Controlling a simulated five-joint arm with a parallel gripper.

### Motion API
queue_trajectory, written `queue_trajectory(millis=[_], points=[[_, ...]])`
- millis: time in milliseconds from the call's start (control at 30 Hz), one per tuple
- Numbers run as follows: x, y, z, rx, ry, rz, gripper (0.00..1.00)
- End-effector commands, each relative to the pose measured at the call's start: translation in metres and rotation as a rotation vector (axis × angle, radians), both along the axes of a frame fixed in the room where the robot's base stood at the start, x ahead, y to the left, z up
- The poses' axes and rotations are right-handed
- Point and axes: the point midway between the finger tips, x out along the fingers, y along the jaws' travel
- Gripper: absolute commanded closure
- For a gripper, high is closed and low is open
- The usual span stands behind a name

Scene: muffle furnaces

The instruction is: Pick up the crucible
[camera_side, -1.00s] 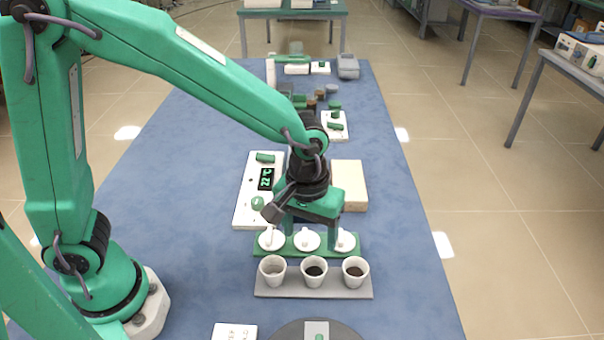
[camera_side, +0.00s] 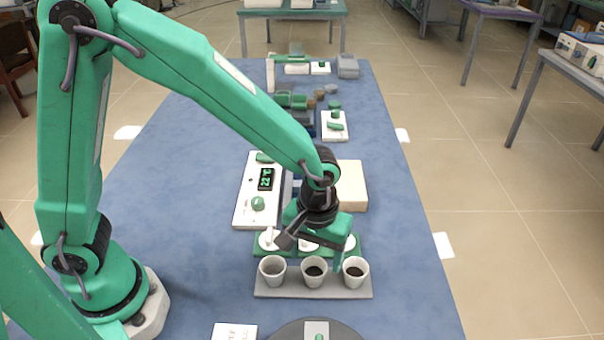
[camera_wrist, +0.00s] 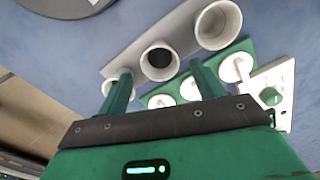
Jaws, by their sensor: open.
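Three white crucibles stand upright in a row in a grey holder (camera_side: 314,292). The left crucible (camera_side: 272,270) looks pale inside; the middle one (camera_side: 313,273) and the right one (camera_side: 355,273) hold dark material. My gripper (camera_side: 318,254) is open and tilted, above and just behind the row, with one finger near the right crucible. In the wrist view, my gripper (camera_wrist: 163,78) has its fingers apart, with the middle crucible (camera_wrist: 160,62) showing between and beyond them. One finger partly covers another crucible (camera_wrist: 113,85). Nothing is held.
White lids (camera_side: 268,239) sit on a green rack (camera_side: 258,251) directly behind the crucibles. A white panel (camera_side: 246,214) with a 22 °C display and a beige block (camera_side: 351,185) lie behind. A dark round plate (camera_side: 290,332) and a white card (camera_side: 234,332) are in front.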

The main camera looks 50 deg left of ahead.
Motion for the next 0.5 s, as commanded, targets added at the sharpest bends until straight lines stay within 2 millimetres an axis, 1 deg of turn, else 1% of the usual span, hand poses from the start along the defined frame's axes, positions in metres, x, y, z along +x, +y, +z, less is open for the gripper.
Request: queue_trajectory(millis=[167,500], points=[[-0.002,0.0,-0.01,0.002,0.003,0.0,0.32],[-0.003,0.0,-0.045,0.002,0.003,0.0,0.32]])
